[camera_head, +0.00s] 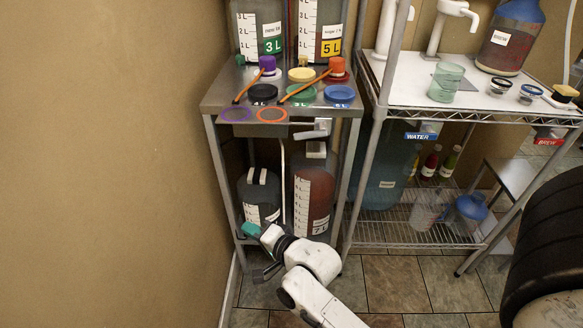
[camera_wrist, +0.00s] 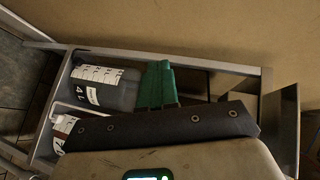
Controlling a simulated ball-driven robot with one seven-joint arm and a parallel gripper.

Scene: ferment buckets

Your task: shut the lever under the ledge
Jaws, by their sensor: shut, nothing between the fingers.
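The steel table's front ledge (camera_head: 232,128) is at the upper middle of the head view. Under its right part is a pale grey lever-like piece (camera_head: 311,134) on a small bracket, sticking out to the left; its exact position is hard to tell. My gripper (camera_head: 250,229) is shut and empty, its green fingertips low at the table's left front leg, well below and left of that lever. The green fingers (camera_wrist: 158,85) also show in the wrist view, beside a dark container (camera_wrist: 118,88). I cannot make out the lever in the wrist view.
Under the table stand a dark container (camera_head: 259,193) and a red-brown one (camera_head: 318,190), with a thin pale tube (camera_head: 283,180) between them. The wall (camera_head: 110,150) is close on the left. A wire rack (camera_head: 400,231) stands at right; tiled floor (camera_head: 395,285) is clear in front.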

